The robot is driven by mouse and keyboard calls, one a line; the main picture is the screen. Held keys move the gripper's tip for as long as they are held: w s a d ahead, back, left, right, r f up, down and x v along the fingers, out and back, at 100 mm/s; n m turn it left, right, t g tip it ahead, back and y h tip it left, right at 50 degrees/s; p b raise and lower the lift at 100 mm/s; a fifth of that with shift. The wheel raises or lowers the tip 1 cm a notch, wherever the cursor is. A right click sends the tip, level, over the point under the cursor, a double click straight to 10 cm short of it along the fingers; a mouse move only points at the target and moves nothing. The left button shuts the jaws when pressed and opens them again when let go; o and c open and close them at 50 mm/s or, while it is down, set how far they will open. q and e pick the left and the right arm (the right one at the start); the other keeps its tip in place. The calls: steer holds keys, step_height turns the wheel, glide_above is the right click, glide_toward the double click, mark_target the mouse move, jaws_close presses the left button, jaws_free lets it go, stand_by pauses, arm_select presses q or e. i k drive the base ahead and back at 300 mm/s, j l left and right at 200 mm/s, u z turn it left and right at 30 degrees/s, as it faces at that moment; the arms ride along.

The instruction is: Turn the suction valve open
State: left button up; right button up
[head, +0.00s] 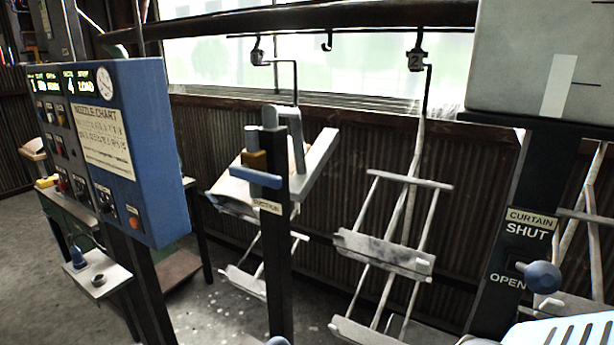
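A small plate reading SUCTION (267,206) is just below the lever. A white slotted part with blue edging at the bottom right corner seems to be mine.
A blue control panel (120,150) stands left of the post, with a small shelf (97,280) below it. Hanging racks (385,254) are behind and right. A curtain lever with a blue knob (542,277) is at right, below a large grey box (545,60).

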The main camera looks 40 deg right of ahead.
mark_target(243, 171)
steer(key=k+l, duration=0.1)
steer(key=l, duration=0.25)
steer(key=k+l, duration=0.15)
steer(key=l, duration=0.2)
steer(key=k+l, duration=0.1)
steer(key=l, duration=0.25)
steer(key=k+l, duration=0.15)
steer(key=l, duration=0.25)
